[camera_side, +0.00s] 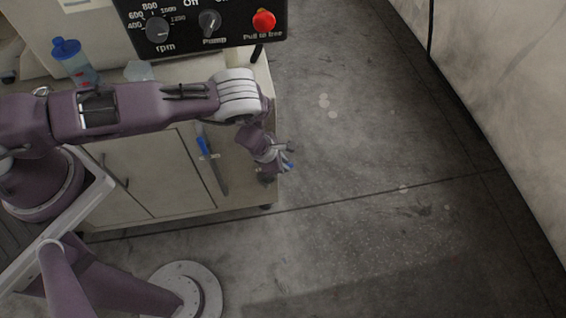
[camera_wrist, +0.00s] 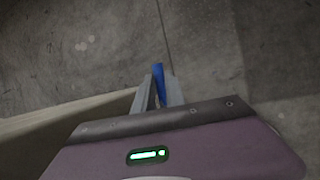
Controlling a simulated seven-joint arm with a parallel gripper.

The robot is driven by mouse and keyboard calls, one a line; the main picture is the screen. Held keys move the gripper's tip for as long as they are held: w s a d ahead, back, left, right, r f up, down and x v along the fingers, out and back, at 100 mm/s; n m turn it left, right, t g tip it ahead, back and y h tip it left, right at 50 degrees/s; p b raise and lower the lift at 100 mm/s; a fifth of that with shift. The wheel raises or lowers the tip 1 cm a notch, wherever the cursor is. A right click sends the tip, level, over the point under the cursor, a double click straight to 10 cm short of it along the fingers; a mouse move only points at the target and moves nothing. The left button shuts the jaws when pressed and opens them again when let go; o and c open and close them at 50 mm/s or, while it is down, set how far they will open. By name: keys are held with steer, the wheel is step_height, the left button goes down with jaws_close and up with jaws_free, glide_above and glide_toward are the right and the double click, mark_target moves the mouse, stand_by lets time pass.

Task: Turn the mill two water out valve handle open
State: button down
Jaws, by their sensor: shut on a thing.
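My gripper (camera_side: 284,155) is at the right edge of the pale cabinet in the side view. In the wrist view its two fingers (camera_wrist: 160,93) are close together, shut on a blue handle (camera_wrist: 158,72) that sticks up between their tips. A small blue part of this handle (camera_side: 290,164) also shows beside the fingers in the side view. My wrist and fingers hide the rest of it and the valve body. I cannot read any label that says which valve it is, nor tell how far it is turned.
A second blue handle (camera_side: 203,146) is on the front of the cabinet (camera_side: 125,195), left of my gripper. A black control panel (camera_side: 205,25) with dials and a red button stands above. A blue-capped bottle (camera_side: 75,62) is on the top. The floor (camera_side: 390,150) to the right is clear.

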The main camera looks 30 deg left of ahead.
steer(key=shift+s+a+t, duration=0.2)
steer(key=shift+s+t, duration=0.1)
steer(key=shift+s, duration=0.1)
steer(key=r+t+h, duration=0.1)
steer(key=t+h, duration=0.1)
steer(key=h, duration=0.1)
steer(key=shift+s+a+r+t, duration=0.15)
steer(key=shift+a+r+t, duration=0.15)
steer(key=shift+a+r, duration=0.1)
steer(key=c, duration=1.4)
jaws_free()
steer(key=shift+d, duration=0.1)
steer(key=v, duration=0.7)
